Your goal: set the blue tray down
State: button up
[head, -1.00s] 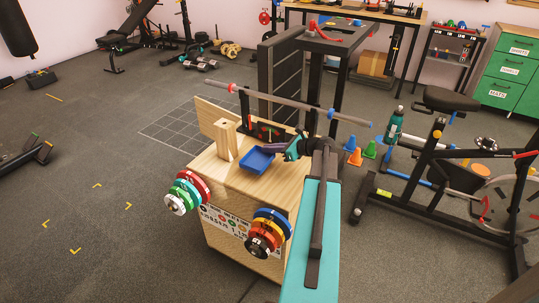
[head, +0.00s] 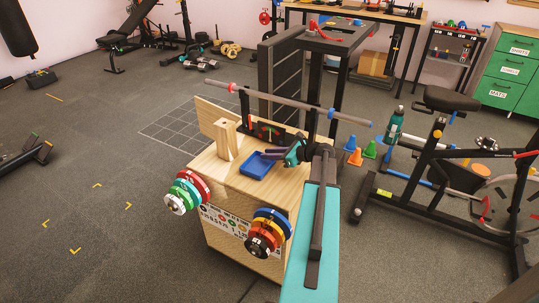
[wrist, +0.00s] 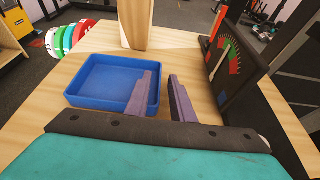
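The blue tray (head: 257,167) is shallow, square and empty. It appears to sit flat on the wooden table top (head: 228,176), and it fills the left middle of the wrist view (wrist: 104,82). My gripper (wrist: 160,77) is open at the tray's right side. Its left finger overlaps the tray's right wall and its right finger stands outside over bare wood. A gap shows between the fingers. In the head view my gripper (head: 268,155) is just right of the tray, and the finger tips are hard to make out.
A wooden post (head: 226,140) stands behind the tray. A dark panel with a coloured dial (head: 268,133) stands at the back. A barbell (head: 300,104) spans above the table's rear. Coloured weight plates (head: 188,190) hang at the front. Bare wood lies around the tray.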

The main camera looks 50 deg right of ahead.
jog(key=shift+r, duration=0.1)
jog(key=shift+s+r, duration=0.1)
jog(key=shift+s, duration=0.05)
jog(key=v, duration=1.1)
jog(key=shift+s+d+r+p, duration=0.15)
jog(key=shift+s+r+p, duration=0.05)
jog(key=shift+s+p, duration=0.1)
jog(key=shift+r, duration=0.1)
